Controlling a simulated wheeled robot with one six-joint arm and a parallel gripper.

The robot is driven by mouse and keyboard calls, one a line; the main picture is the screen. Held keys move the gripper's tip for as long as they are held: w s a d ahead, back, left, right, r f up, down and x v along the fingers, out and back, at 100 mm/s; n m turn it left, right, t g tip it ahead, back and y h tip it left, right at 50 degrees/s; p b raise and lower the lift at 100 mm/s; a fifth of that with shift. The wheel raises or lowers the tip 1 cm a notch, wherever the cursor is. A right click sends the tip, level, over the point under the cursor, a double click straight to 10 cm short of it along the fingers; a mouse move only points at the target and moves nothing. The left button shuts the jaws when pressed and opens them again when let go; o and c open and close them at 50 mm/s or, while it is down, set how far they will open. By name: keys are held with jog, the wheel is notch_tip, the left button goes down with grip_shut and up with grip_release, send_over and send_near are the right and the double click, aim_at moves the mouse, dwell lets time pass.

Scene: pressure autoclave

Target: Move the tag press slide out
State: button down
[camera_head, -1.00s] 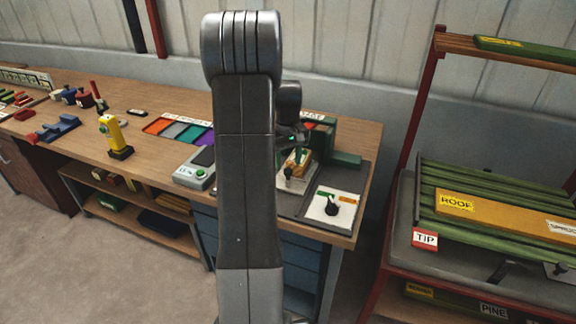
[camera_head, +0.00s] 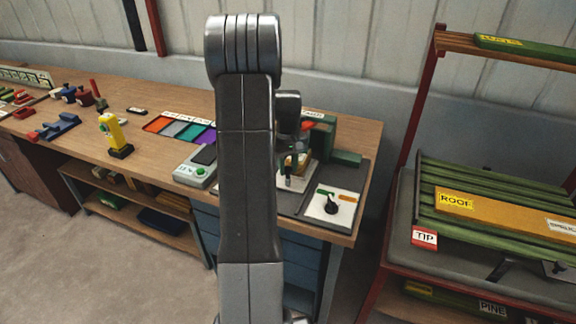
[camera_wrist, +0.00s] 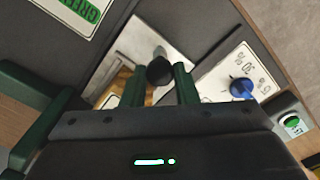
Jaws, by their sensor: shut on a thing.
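The tag press, with a green frame (camera_head: 322,142), stands at the right end of the workbench. Its slide shows in the wrist view as a pale metal plate (camera_wrist: 137,45) with a brass-coloured block (camera_wrist: 122,82) on it. A dark round knob (camera_wrist: 160,70) on a short post stands on the slide. My gripper (camera_wrist: 159,84) is shut on this knob, with one green finger on each side. In the head view my gripper (camera_head: 290,160) is low over the slide, and my arm hides part of the press.
A grey box with a green button (camera_head: 197,174) and coloured trays (camera_head: 165,124) lie to the left. A rack of green slats (camera_head: 500,190) stands at right.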

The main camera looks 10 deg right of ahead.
jog(key=s+a+b, duration=0.3)
jog(key=s+a, duration=0.3)
jog(key=s, duration=0.4)
jog(key=shift+a, duration=0.4)
jog(key=shift+s, duration=0.1)
jog(key=c, duration=1.5)
grip_release()
jog(key=o, duration=0.4)
jog(key=shift+s+a, duration=0.1)
jog(key=shift+c, duration=0.2)
notch_tip(320, 180, up, 14)
jog(key=shift+f, duration=0.1)
